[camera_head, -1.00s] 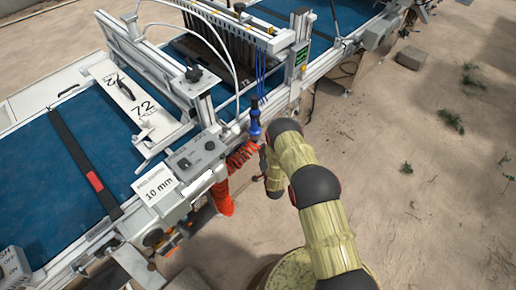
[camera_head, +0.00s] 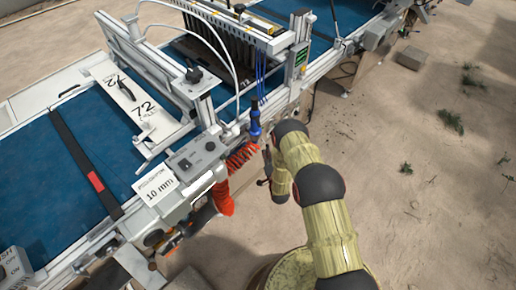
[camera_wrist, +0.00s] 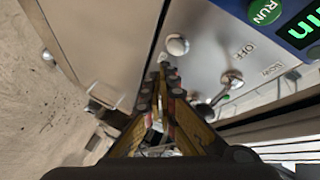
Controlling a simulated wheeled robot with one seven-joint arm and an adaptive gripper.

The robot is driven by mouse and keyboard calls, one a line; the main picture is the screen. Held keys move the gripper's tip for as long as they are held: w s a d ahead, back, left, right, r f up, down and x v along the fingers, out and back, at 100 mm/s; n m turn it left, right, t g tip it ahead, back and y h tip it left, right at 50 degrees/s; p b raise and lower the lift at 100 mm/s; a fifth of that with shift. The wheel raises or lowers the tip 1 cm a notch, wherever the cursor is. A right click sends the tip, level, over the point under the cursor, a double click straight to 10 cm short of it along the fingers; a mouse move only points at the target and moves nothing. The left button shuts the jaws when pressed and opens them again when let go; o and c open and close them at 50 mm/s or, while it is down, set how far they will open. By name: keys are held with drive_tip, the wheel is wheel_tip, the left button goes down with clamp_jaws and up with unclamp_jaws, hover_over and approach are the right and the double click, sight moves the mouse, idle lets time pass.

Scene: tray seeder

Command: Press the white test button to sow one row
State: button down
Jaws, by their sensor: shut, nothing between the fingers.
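The round white button (camera_wrist: 177,44) sits on a grey control panel (camera_wrist: 205,65) in the wrist view. My gripper (camera_wrist: 164,70) is shut and empty, with its fingertips just below and slightly left of the button in the picture. I cannot tell whether the tips touch the panel. In the head view, my gripper (camera_head: 267,165) is small and partly hidden by my arm beside the seeder, so its fingertips are not clear there.
The panel also carries a green RUN button (camera_wrist: 264,11), a green-digit display (camera_wrist: 303,27) and a metal toggle switch (camera_wrist: 231,80) right of my fingers. Open sandy ground lies right.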

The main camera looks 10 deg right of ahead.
drive_tip(key=s+d, duration=0.2)
drive_tip(key=s, duration=0.1)
drive_tip(key=shift+d, duration=0.1)
idle(0.8)
